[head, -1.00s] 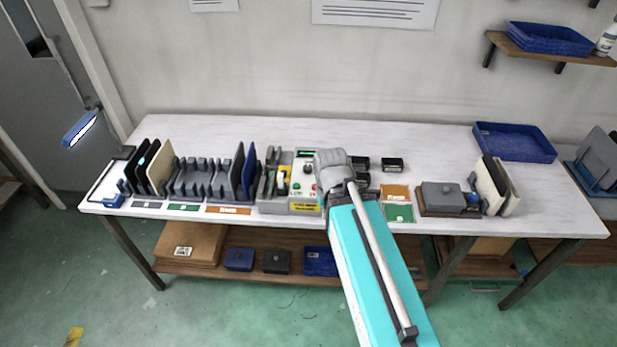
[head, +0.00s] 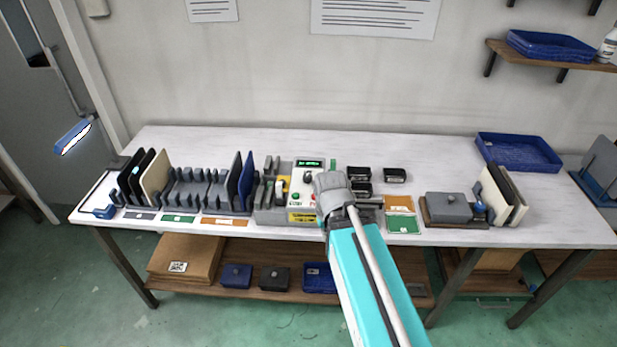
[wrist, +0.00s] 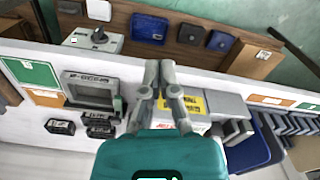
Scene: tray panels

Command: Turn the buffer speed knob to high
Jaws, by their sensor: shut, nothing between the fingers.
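The control panel (head: 306,187) stands on the table with a lit green display at its top. A dark knob (head: 307,176) sits below the display. I cannot read which setting it points to. A green button (head: 296,200) and a red button (head: 312,197) are lower, above a yellow label (head: 301,217). My gripper (wrist: 160,65) is shut and empty. In the head view it is just right of the panel, partly overlapping its right edge, with its fingertips hidden.
Rack slots with upright panels (head: 200,188) stand left of the control panel. Black boxes (head: 394,175) lie behind my gripper to the right. A grey block on a brown base (head: 450,207) and a blue tray (head: 518,153) are farther right.

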